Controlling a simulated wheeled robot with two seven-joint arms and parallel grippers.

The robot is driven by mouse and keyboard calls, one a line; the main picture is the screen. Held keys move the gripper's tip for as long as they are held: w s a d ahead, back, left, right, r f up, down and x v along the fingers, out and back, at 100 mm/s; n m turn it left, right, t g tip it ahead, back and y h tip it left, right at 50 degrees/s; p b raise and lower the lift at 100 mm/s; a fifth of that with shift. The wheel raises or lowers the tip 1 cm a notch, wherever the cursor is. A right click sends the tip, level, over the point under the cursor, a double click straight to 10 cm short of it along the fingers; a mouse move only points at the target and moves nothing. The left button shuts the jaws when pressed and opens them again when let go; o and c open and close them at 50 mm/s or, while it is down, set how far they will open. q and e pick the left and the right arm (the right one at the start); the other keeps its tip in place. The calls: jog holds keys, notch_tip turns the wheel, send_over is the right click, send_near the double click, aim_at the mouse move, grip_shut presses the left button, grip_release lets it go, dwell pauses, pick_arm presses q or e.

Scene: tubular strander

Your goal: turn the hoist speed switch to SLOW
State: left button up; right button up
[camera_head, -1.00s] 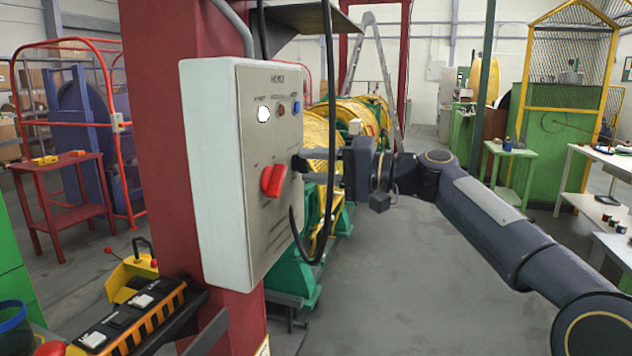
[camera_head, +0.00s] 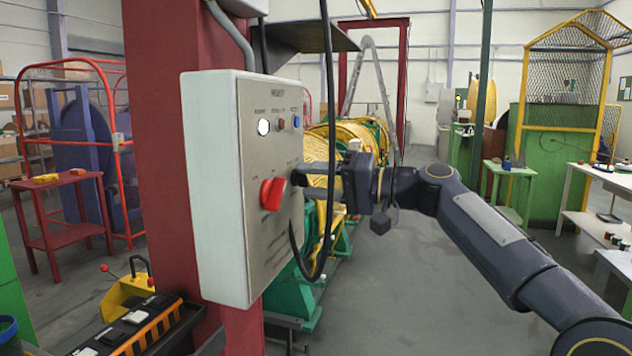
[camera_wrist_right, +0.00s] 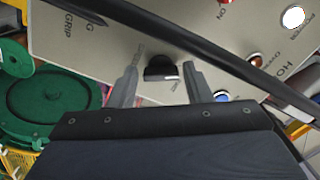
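A grey control box (camera_head: 225,190) is fixed to a red column. Its front has a large red rotary switch (camera_head: 272,194), a white lamp (camera_head: 263,127) and small buttons. In the right wrist view a black knob (camera_wrist_right: 161,68) sits on the panel between the fingertips of my right gripper (camera_wrist_right: 160,82). The fingers are apart, one on each side of the knob, with visible gaps. In the head view my right gripper (camera_head: 310,187) reaches the panel's right edge and largely hides that knob. The panel lettering is partly readable, but the knob's setting is not clear. My left gripper is not in view.
A black cable (camera_head: 329,130) hangs in front of the box and crosses the right wrist view. A yellow and green machine (camera_head: 340,150) stands behind. A striped black and orange case (camera_head: 135,330) lies at lower left. Open floor (camera_head: 400,300) lies to the right.

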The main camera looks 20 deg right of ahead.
jog(key=shift+o, duration=1.1)
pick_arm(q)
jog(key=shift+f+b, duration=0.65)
pick_arm(e)
jog(key=v, duration=0.7)
jog(key=shift+s+d, duration=0.2)
jog(key=shift+d, duration=0.15)
